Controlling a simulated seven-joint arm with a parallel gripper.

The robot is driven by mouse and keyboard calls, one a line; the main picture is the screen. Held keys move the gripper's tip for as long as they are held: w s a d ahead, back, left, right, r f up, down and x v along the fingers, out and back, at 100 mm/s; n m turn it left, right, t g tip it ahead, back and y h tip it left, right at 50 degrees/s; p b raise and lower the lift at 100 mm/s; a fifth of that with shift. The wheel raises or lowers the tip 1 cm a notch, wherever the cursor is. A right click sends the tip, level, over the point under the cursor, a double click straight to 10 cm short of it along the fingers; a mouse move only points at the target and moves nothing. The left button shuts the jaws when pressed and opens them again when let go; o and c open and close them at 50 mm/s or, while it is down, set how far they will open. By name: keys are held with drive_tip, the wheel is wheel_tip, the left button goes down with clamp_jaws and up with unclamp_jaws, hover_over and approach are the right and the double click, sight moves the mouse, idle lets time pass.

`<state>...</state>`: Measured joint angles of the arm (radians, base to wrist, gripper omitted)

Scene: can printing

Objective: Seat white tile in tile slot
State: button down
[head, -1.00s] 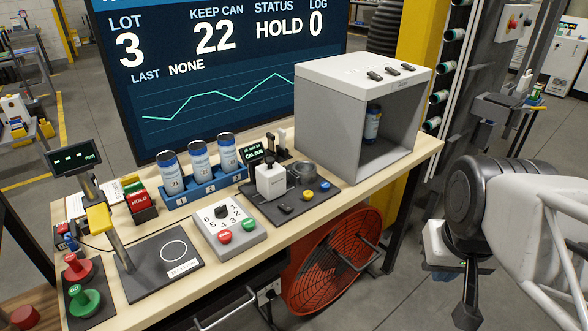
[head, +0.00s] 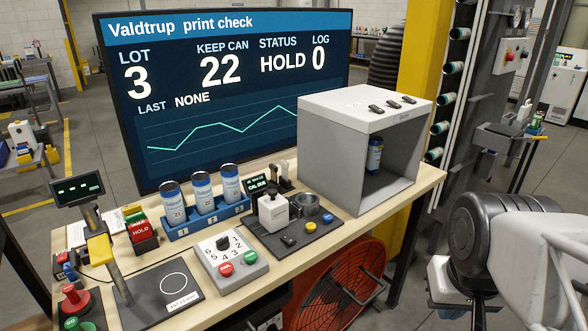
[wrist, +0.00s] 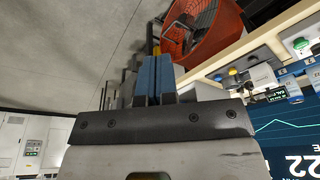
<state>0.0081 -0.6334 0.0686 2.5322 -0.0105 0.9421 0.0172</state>
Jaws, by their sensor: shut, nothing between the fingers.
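My gripper (wrist: 153,78) has blue fingers, closed together and empty in the wrist view. In the head view only part of my arm shows at the right, away from the bench items. A dark mat (head: 272,238) on the bench carries a white block-like device (head: 273,211), a grey round cup (head: 305,204) and a small "CAL DUE" display (head: 256,184). Small upright pieces, one dark and one pale, stand behind the device; I cannot tell whether the pale one is the white tile. I cannot make out the tile slot clearly.
A blue rack (head: 206,222) holds three cans. A grey open-fronted box (head: 330,143) with a can (head: 375,156) inside stands at the bench's right. A dial box (head: 229,259) and a gauge post (head: 102,255) stand nearer. An orange fan (head: 340,287) sits below the bench.

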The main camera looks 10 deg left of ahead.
drive_tip(key=c, duration=1)
unclamp_jaws()
drive_tip(key=shift+w+r, duration=0.1)
drive_tip(key=w+a+r+n, duration=0.15)
drive_tip(key=w+r, duration=0.25)
drive_tip(key=w, duration=0.5)
drive_tip(key=w+a+r+n, duration=0.1)
drive_tip(key=w+a+r, duration=0.2)
drive_tip(key=w, duration=0.7)
drive_tip(key=n+g, duration=0.3)
drive_tip(key=n, duration=0.4)
hover_over(285, 161)
drive_tip(key=f, duration=1.3)
drive_tip(key=shift+s+d, duration=0.25)
drive_tip(key=shift+d, duration=0.05)
drive_tip(key=shift+w+a+f, duration=0.15)
drive_tip(key=shift+w+a, duration=0.05)
drive_tip(key=shift+a, duration=0.05)
drive_tip(key=shift+f, duration=1.3)
